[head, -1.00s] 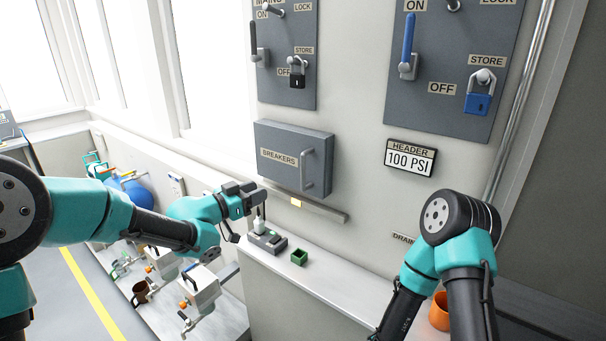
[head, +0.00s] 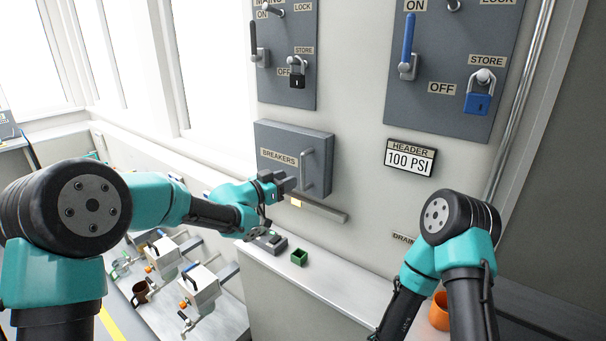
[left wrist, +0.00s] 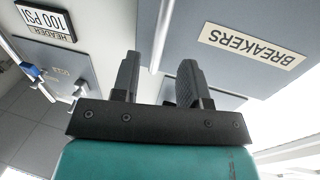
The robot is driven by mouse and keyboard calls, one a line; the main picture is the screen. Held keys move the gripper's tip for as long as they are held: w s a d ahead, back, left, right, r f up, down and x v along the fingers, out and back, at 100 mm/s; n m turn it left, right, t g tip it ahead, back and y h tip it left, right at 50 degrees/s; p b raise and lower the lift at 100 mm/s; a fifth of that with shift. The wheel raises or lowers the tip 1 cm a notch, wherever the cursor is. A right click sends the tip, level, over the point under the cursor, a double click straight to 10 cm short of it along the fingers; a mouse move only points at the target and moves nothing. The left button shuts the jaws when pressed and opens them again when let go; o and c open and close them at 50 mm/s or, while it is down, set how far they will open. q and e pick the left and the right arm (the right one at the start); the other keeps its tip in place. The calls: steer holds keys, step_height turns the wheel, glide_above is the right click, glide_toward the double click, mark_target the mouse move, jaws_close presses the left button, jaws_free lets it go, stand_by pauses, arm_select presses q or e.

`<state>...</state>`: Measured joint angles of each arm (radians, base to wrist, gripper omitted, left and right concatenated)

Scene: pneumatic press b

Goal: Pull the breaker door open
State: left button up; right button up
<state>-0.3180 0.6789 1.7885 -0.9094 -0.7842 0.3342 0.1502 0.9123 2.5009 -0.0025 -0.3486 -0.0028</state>
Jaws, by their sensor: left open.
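The grey breaker door (head: 285,150) with its BREAKERS label is shut on the wall box in the head view. Its upright light-grey bar handle (head: 304,174) is on the right side of the door. My left gripper (head: 290,184) is open, just left of the handle's lower part in the head view. In the left wrist view, which is upside down, the handle (left wrist: 160,35) shows beyond and between the two open fingers (left wrist: 158,80). I cannot tell whether the fingers touch it. My right arm is at the lower right; its gripper is out of view.
A ledge below holds a small green box (head: 299,258) and a grey device (head: 270,241). A rail (head: 325,211) runs under the breaker box. Lever panels with a black padlock (head: 297,78) and a blue padlock (head: 478,101) are above. An orange cup (head: 439,312) is near my right arm.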

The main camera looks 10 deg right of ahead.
mark_target(303, 187)
arm_select(q)
steer(key=x, duration=0.7)
steer(key=shift+d, duration=0.1)
jaws_close()
stand_by(0.4)
